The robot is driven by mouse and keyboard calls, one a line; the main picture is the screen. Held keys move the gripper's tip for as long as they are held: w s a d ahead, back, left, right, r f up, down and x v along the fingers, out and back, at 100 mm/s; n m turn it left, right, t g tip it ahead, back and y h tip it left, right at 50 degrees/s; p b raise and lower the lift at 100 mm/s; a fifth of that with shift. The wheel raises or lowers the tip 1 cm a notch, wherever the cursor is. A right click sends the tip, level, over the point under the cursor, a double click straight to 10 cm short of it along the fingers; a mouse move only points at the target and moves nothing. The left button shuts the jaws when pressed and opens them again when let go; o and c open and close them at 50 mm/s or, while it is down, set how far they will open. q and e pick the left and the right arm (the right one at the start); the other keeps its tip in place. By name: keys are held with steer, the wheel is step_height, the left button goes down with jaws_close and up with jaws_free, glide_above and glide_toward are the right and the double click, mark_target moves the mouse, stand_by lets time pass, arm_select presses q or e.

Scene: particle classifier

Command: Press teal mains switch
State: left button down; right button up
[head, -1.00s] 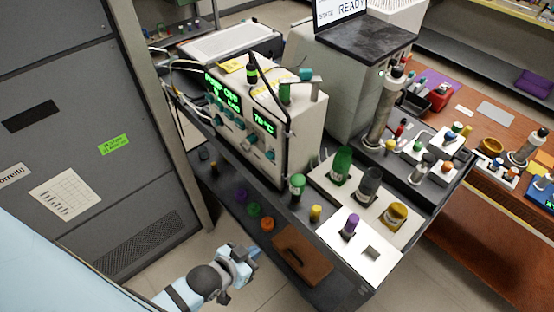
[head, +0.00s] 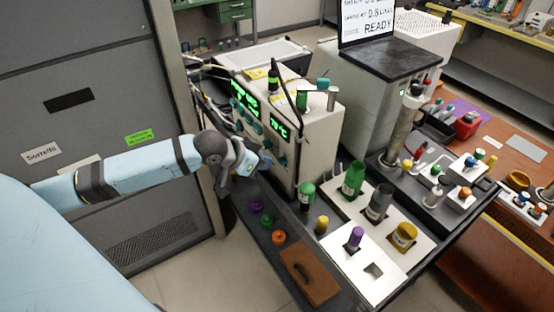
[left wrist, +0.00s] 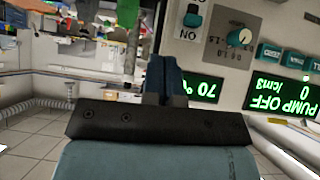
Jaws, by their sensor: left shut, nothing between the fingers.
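The teal mains switch (left wrist: 193,17) shows in the left wrist view at the top of the picture, on the panel of a pale instrument box, beside lettering that reads ON upside down. In the head view it is a small teal patch (head: 283,161) low on the box front. My left gripper (head: 264,162) is shut and empty, in front of the lower part of the panel and just left of the switch. Its fingers (left wrist: 164,75) also show in the left wrist view, apart from the switch in the picture; I cannot tell the depth gap. My right gripper is not in view.
The instrument box (head: 310,105) carries green displays and other teal controls, with a knob (left wrist: 238,38) near the switch. Purple, green and orange caps (head: 278,237) and a brown board (head: 308,272) lie on the dark bench. A grey cabinet (head: 80,45) stands at the left.

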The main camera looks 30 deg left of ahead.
arm_select(q)
steer(key=w+a+r, duration=0.1)
steer(key=a+r, duration=0.3)
steer(key=r, duration=0.1)
steer(key=shift+w+r+g+y, duration=0.2)
steer(key=shift+r+g+y, duration=0.1)
steer(key=shift+r, duration=0.1)
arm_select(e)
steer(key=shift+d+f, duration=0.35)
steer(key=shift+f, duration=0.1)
arm_select(q)
glide_above(283, 160)
steer(key=s, duration=0.2)
steer(key=f, duration=0.4)
steer(key=a+f, duration=0.1)
steer(key=f, duration=0.2)
steer(key=shift+w+p, duration=0.15)
steer(key=shift+p, duration=0.2)
step_height(283, 160, down, 3)
steer(key=shift+r, duration=0.15)
steer(key=shift+f, duration=0.75)
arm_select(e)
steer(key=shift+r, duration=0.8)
arm_select(q)
steer(key=shift+f, duration=0.1)
